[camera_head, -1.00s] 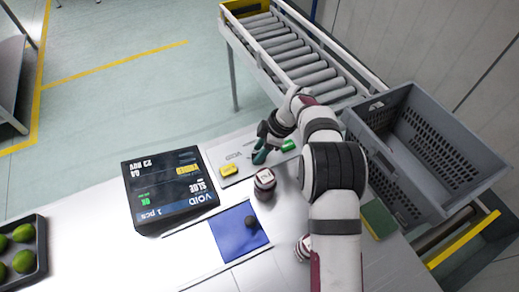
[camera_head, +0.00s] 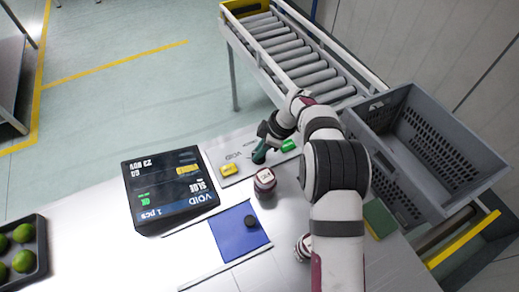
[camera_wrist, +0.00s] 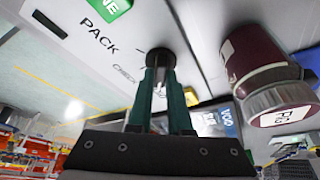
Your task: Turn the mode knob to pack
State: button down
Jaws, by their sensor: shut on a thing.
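The mode knob (camera_wrist: 160,57) is a small dark round knob on a pale panel (camera_wrist: 195,22). In the wrist view the words PACK and CHECK are printed beside it. My gripper (camera_wrist: 162,72), with green fingers, is shut on the knob; it also shows in the head view (camera_head: 260,155), where the arm covers part of the panel. The knob's pointer is hidden by the fingers, so I cannot tell its setting there. A black display (camera_head: 170,186) left of the panel reads VOID.
A yellow button (camera_head: 228,170) and a green button (camera_head: 288,146) are on the panel. A blue mat (camera_head: 232,238) holds a black disc (camera_head: 249,221). A grey crate (camera_head: 440,200) stands right.

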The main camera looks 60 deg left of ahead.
jog(key=m+t, duration=0.1)
jog(key=m, duration=0.2)
jog(key=m+t+y, duration=0.1)
jog(key=m, duration=0.2)
jog(key=shift+s+m+y, duration=0.1)
jog(key=shift+m+y, duration=0.2)
jog(key=shift+m, duration=0.1)
jog(key=m+t, duration=0.1)
jog(key=m, duration=0.2)
jog(key=m+t, duration=0.2)
jog(key=m, duration=0.2)
jog(key=shift+s, duration=0.1)
jog(key=m, duration=0.2)
jog(key=m+t, duration=0.1)
jog(key=m, duration=0.1)
jog(key=shift+m+t+h, duration=0.3)
jog(key=shift+m+h, duration=0.1)
jog(key=shift+m+t+h, duration=0.5)
jog(key=shift+m+h, duration=0.2)
jog(key=shift+m, duration=1.3)
jog(key=c, duration=0.8)
grip_release()
jog(key=shift+c, duration=0.2)
